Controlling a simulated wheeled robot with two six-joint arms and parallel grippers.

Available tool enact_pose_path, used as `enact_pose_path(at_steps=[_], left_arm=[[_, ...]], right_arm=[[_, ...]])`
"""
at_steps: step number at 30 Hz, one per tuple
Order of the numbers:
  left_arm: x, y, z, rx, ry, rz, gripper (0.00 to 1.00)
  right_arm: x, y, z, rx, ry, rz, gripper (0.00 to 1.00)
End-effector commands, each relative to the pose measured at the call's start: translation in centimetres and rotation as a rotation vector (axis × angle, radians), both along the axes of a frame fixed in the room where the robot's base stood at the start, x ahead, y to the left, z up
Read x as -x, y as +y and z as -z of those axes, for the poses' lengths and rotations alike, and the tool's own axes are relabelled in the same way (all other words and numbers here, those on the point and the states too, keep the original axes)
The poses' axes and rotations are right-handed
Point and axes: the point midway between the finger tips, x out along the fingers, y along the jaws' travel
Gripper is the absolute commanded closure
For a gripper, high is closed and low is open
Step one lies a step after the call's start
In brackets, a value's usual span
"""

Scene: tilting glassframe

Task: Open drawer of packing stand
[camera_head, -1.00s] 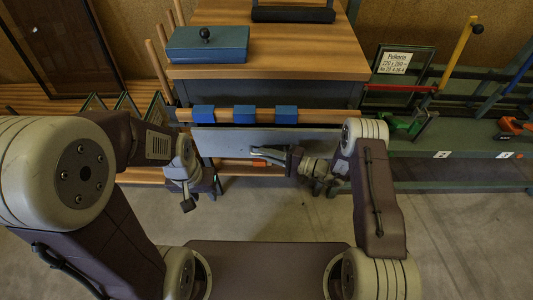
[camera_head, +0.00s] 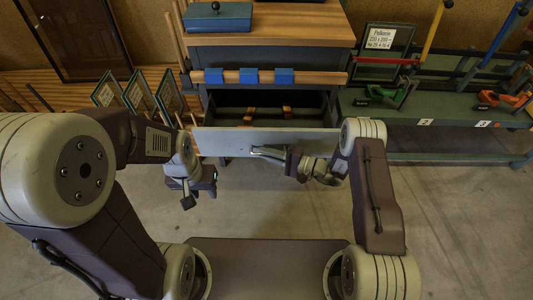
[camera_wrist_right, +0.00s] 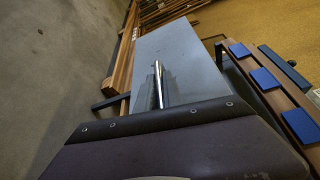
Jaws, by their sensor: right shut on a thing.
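The packing stand (camera_head: 275,22) has a wooden top and stands ahead of me. Its drawer, with a grey front panel (camera_head: 222,142), is pulled well out toward me, and its dark inside shows with several orange-brown pieces in it. My right gripper (camera_head: 255,150) is shut on the drawer's handle at the middle of the front; the handle is mostly hidden by the fingers. In the right wrist view the grey front (camera_wrist_right: 185,60) lies right beyond the fingers and a shiny bar (camera_wrist_right: 158,85). My left gripper (camera_head: 188,200) hangs left of the drawer, apart from it; its fingers are unclear.
A blue box (camera_head: 217,17) with a black knob sits on the stand. A wooden rail with blue pads (camera_head: 248,76) runs above the drawer. Glass frames (camera_head: 138,95) lean at left. A green bench (camera_head: 440,112) with clamps is at right. The floor between is clear.

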Motion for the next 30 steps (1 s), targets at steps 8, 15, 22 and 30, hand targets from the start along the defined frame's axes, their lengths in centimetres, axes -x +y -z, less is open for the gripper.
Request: enact_pose_path(at_steps=[8, 15, 22, 30], left_arm=[[0.0, 0.0, 0.0, 0.000, 0.000, 0.000, 0.64], [0.0, 0.0, 0.0, 0.000, 0.000, 0.000, 0.64], [0.0, 0.0, -0.8, 0.000, 0.000, 0.000, 0.64], [0.0, 0.0, -2.6, 0.000, 0.000, 0.000, 0.64]], right_arm=[[-0.1, 0.0, 0.0, 0.000, -0.001, 0.002, 0.81], [0.0, 0.0, 0.0, -0.001, 0.000, 0.001, 0.68], [0.4, -1.4, -0.4, 0.000, 0.001, 0.005, 0.68], [2.6, -6.8, -0.9, -0.001, 0.001, 0.006, 0.68]])
